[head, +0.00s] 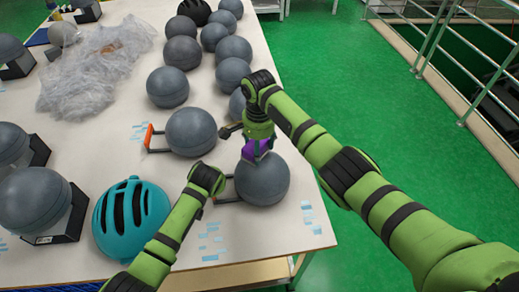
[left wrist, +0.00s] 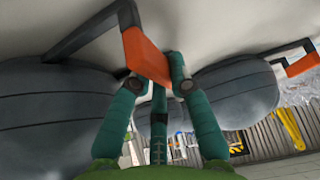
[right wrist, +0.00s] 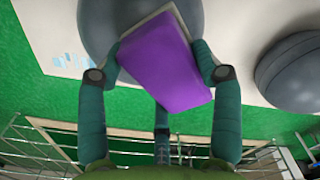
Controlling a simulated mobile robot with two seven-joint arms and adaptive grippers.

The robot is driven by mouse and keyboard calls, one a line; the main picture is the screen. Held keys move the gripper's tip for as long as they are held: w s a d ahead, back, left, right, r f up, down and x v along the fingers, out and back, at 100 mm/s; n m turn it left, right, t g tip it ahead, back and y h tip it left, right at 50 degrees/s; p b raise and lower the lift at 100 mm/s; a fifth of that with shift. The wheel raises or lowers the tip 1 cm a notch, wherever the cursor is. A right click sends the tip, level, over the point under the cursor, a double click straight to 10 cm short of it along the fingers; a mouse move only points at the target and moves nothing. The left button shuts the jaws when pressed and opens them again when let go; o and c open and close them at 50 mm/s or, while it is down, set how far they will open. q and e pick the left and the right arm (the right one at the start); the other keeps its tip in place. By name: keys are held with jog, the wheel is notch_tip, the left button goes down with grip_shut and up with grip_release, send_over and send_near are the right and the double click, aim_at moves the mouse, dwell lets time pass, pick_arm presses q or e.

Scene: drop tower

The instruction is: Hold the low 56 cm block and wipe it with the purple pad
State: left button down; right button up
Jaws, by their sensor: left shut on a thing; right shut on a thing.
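The low block is a dark grey ball (head: 264,182) with a side handle, near the table's front right corner. My left gripper (head: 214,190) is at its left side. In the left wrist view its fingers are shut on the ball's orange handle (left wrist: 147,55), with the ball (left wrist: 45,115) at left. My right gripper (head: 256,143) is shut on the purple pad (head: 250,152), at the ball's upper left. In the right wrist view the pad (right wrist: 166,65) overlaps the ball (right wrist: 103,22); whether they touch is unclear.
Another grey ball (head: 191,131) with an orange handle stands just behind, and several more balls run back along the table (head: 110,150). A teal helmet (head: 130,218) lies left of my left arm. Crumpled plastic (head: 95,72) lies farther back. Green floor (head: 340,75) is clear at right.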

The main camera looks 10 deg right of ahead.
jog(key=shift+s+d+f, duration=0.1)
jog(key=shift+f, duration=0.05)
jog(key=shift+r, duration=3.6)
pick_arm(q)
jog(key=c, duration=1.1)
grip_release()
jog(key=v, duration=1.2)
jog(key=shift+f, duration=0.1)
